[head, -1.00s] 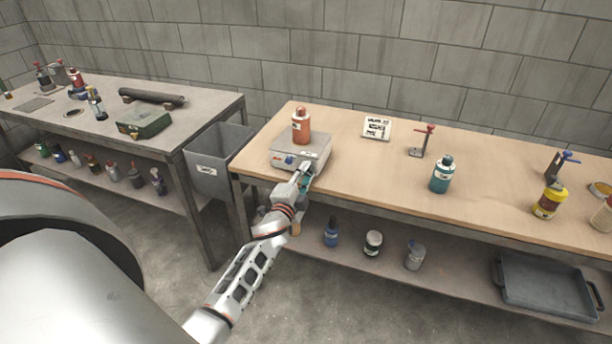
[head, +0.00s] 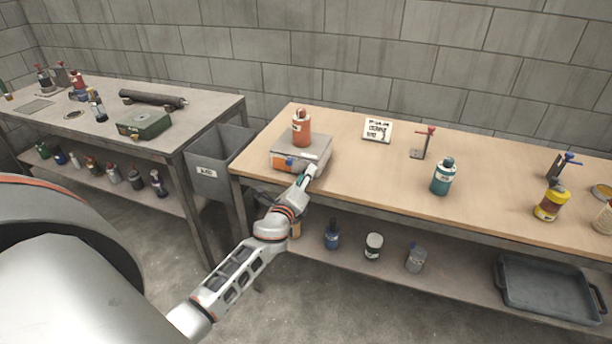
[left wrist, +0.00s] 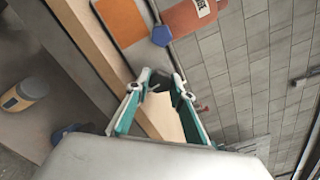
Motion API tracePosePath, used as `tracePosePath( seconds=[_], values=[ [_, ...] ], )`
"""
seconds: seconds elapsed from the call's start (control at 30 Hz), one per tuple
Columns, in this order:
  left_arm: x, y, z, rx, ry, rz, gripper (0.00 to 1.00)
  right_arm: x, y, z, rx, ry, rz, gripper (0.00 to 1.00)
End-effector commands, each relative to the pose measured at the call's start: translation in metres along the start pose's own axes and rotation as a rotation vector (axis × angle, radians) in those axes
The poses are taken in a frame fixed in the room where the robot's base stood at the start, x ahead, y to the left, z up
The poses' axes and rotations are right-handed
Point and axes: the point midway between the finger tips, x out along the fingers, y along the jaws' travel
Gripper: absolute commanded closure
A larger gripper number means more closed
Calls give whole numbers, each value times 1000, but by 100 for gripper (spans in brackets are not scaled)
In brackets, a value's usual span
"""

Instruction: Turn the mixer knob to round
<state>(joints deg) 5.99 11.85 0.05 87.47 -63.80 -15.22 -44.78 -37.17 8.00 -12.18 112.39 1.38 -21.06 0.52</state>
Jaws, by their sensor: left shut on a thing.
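The mixer (head: 315,147) is a low grey box at the left end of the wooden bench. Its front has an orange panel (head: 279,160) and, beside it, a blue many-sided piece (head: 290,161). An orange-red bottle (head: 301,130) stands upright on top. My left gripper (head: 309,171) is at the front right of the mixer. In the left wrist view its teal fingers (left wrist: 162,80) are shut on a small part, seemingly the mixer knob, mostly hidden between the tips. The blue piece (left wrist: 163,36) and orange panel (left wrist: 122,22) show beyond them, clear of the fingers. My right gripper is out of view.
A grey bin (head: 216,165) stands left, between two benches. Bottles and a tray (head: 550,288) fill the lower shelf.

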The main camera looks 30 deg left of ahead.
Motion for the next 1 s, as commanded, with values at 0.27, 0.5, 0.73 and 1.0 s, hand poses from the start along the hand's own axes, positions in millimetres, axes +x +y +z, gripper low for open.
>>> tracePosePath(
  seconds=[0.27,0.5,0.73,1.0],
  values=[
    [0,0,0,188,0,0,99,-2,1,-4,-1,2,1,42],
    [0,0,0,273,0,0,99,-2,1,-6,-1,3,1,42],
    [0,0,0,302,0,0,99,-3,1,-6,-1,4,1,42],
    [0,0,0,303,0,0,99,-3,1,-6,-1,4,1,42]
  ],
)
